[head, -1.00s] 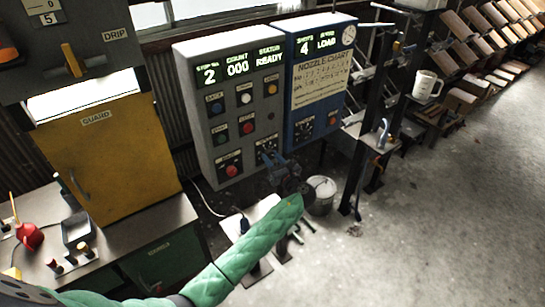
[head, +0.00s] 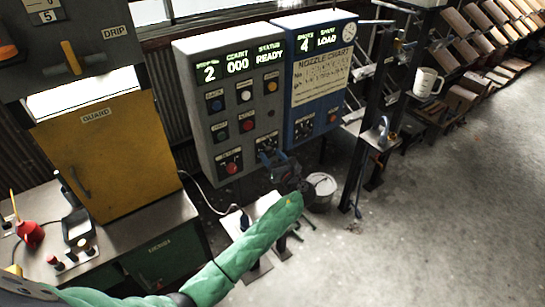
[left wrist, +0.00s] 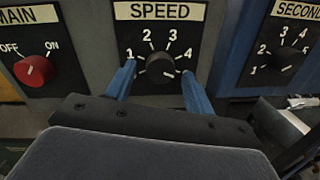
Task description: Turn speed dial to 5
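The speed dial (left wrist: 161,68) is a round black knob on a black plate labelled SPEED, with 1, 2, 3 and 4 readable around it; no 5 is visible. A small white mark shows on the knob's lower right, but its exact heading is hard to tell. My left gripper (left wrist: 158,82) is open, with one blue finger on each side of the knob; contact cannot be made out. My right gripper is not in view.
The grey control box (head: 190,95) carries several buttons and a display. The red main switch (left wrist: 34,71) is left of the dial. The blue box (head: 297,75), with a second dial (left wrist: 287,54), is to the right. A bucket (head: 322,190) stands below.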

